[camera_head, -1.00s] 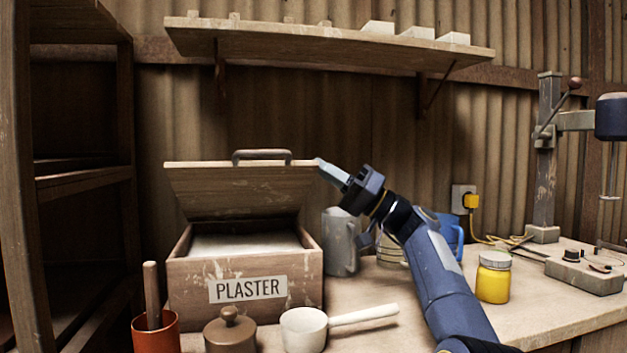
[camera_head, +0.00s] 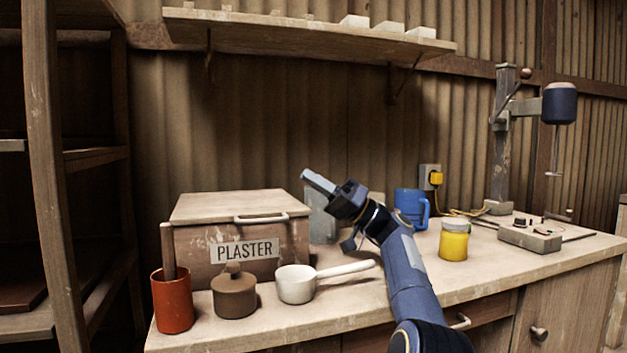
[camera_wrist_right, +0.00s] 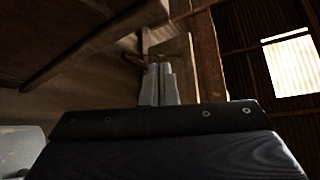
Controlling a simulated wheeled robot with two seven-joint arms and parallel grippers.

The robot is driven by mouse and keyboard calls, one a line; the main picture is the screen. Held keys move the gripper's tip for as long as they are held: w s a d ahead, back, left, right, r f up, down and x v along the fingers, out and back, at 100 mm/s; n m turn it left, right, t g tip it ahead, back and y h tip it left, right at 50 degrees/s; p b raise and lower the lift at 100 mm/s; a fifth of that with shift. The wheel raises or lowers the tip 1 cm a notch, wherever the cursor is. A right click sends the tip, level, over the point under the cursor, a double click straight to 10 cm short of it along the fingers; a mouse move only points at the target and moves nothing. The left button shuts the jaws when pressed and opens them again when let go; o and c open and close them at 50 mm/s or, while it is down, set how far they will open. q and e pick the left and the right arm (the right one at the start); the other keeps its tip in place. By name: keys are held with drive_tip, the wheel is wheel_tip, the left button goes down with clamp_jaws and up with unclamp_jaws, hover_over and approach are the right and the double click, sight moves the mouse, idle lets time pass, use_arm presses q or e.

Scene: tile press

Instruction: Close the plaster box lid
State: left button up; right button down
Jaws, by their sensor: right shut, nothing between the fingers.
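The wooden plaster box (camera_head: 200,245) stands on the workbench at the left in the head view, with a PLASTER label on its front. Its lid (camera_head: 235,205) lies down flat over the box top, and its metal handle (camera_head: 262,217) is at the front edge. My right gripper (camera_head: 318,181) is shut and empty, raised just right of and above the lid, apart from it. Its closed fingers also show in the right wrist view (camera_wrist_right: 159,84), pointing toward the wall and shelf. My left gripper is not in view.
In front of the box stand an orange-red pot (camera_head: 173,303), a brown lidded jar (camera_head: 234,295) and a white ladle (camera_head: 297,284). A grey metal jug (camera_head: 322,224) is behind my gripper. A blue mug (camera_head: 408,203) and yellow jar (camera_head: 454,243) stand farther right. A shelf (camera_head: 310,32) hangs above.

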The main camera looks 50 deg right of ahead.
drive_tip(key=s+d+p, duration=0.4)
drive_tip(key=s+d, duration=0.4)
drive_tip(key=s, duration=0.2)
drive_tip(key=shift+d+f, duration=0.2)
drive_tip(key=shift+f, duration=0.1)
